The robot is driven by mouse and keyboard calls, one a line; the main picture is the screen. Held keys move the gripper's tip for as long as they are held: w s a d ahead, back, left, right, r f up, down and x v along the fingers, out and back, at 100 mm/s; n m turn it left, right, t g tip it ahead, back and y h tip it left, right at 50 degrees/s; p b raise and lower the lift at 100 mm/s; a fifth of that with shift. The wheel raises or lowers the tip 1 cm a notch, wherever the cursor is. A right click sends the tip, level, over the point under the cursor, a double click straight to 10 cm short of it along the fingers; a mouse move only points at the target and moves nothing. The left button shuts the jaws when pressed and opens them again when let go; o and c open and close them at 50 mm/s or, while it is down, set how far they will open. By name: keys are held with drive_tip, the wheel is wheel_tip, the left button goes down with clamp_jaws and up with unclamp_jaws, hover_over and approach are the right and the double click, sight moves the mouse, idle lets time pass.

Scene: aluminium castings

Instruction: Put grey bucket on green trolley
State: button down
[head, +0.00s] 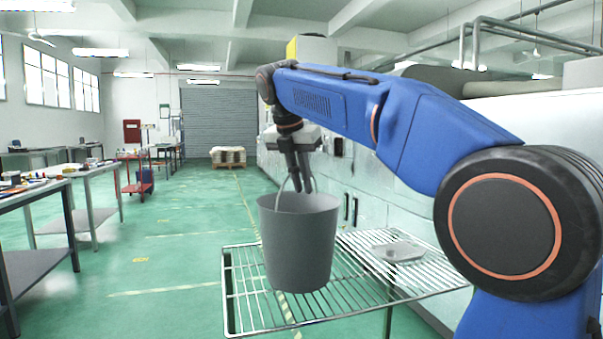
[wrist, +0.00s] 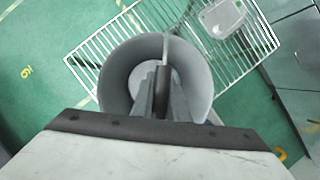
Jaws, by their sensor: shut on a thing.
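The grey bucket (head: 298,240) hangs upright by its thin handle under my gripper (head: 300,184) in the head view. My gripper is shut on the handle, with its fingers just above the bucket's rim. In the wrist view the fingers (wrist: 158,84) reach over the open bucket (wrist: 116,82), which looks empty. The bucket overlaps the wire rack in both views; I cannot tell whether its base touches the rack. I see no green trolley that I can make out in either view.
A wire-topped rack (head: 240,300) stands below and behind the bucket, with a pale casting (head: 398,250) on its right part; the rack also shows in the wrist view (wrist: 92,50). Worktables (head: 85,190) line the left. A red trolley (head: 136,175) stands farther back. Green floor is open between.

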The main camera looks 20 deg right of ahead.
drive_tip(key=shift+f, duration=0.1)
drive_tip(key=c, duration=1.7)
unclamp_jaws()
drive_tip(key=shift+f, duration=0.1)
drive_tip(key=shift+c, duration=0.2)
drive_tip(key=v, duration=1.2)
drive_tip(key=shift+s, duration=0.1)
